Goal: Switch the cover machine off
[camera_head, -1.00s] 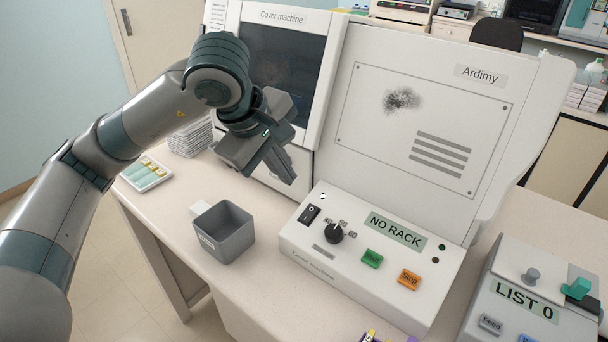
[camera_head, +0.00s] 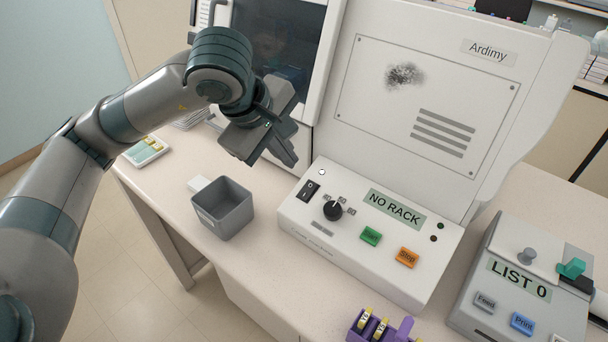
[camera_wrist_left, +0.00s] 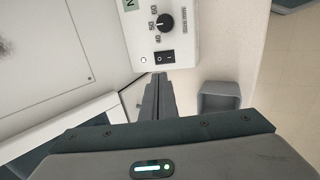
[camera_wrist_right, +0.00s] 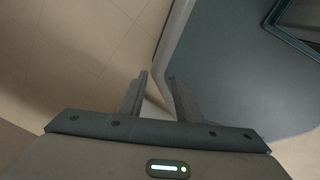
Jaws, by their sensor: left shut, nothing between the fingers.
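The cover machine is a large white unit (camera_head: 440,90) with a control box (camera_head: 290,222) at its front. The box carries a black rocker switch (camera_head: 309,191), a black dial (camera_head: 333,210), a green Start button (camera_head: 371,236), an orange Stop button (camera_head: 407,257) and a NO RACK display (camera_head: 394,208). My left gripper (camera_head: 289,158) is shut and empty, above and left of the box. In the left wrist view its fingertips (camera_wrist_left: 159,76) point at the switch (camera_wrist_left: 164,57), apparently short of it. My right gripper (camera_wrist_right: 158,76) is open and empty, visible only in its wrist view.
A grey open bin (camera_head: 222,208) stands left of the control box. A purple rack (camera_head: 384,325) with yellow-topped slides is at the front. A grey LIST 0 printer (camera_head: 518,290) stands at the right. A tray of slides (camera_head: 146,151) lies at the left table edge.

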